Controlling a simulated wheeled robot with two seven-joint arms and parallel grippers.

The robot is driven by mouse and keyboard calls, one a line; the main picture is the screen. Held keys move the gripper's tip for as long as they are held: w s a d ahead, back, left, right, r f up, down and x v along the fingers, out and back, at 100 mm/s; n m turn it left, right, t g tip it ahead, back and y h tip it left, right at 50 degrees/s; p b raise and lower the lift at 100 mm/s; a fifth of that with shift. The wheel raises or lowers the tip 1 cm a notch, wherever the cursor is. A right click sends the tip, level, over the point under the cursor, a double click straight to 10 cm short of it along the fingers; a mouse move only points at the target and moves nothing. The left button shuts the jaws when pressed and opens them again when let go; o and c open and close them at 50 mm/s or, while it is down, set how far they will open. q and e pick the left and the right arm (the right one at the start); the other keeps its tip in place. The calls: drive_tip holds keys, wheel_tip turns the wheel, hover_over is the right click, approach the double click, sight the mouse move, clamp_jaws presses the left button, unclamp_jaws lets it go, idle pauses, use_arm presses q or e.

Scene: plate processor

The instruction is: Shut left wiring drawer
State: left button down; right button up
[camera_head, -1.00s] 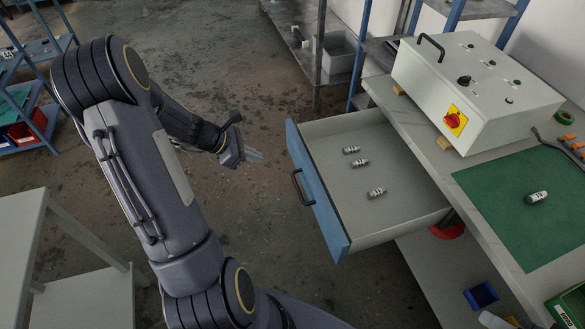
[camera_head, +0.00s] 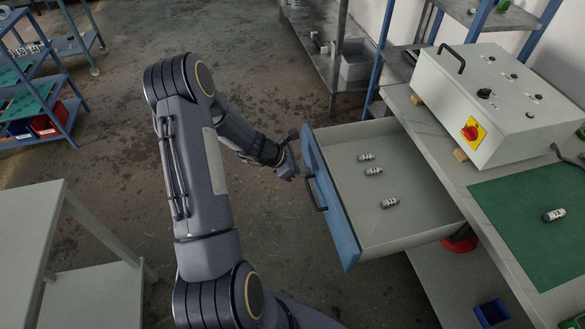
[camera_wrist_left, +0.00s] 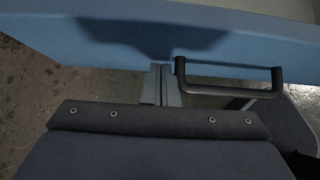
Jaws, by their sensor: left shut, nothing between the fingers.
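The left wiring drawer (camera_head: 334,203) is pulled open from the workbench, its blue front facing my left arm. Its dark bar handle (camera_head: 314,194) is on that front. Several small grey cylindrical parts (camera_head: 373,171) lie inside the drawer. My left gripper (camera_head: 298,172) is at the front, near the far end of the handle. In the left wrist view the shut, empty fingers (camera_wrist_left: 161,82) point at the blue drawer front (camera_wrist_left: 120,45), just beside the handle (camera_wrist_left: 230,92). I cannot tell whether the fingertips touch the front. My right gripper is not in view.
A white control box (camera_head: 500,105) with a red-yellow switch stands on the workbench. A green mat (camera_head: 530,225) with one small cylinder lies in front of it. A pale table (camera_head: 50,230) stands at the left. The floor before the drawer is clear apart from my arm.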

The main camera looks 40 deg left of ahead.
use_arm(q)
drive_tip(key=shift+w+d, duration=0.15)
drive_tip(key=shift+w, duration=0.1)
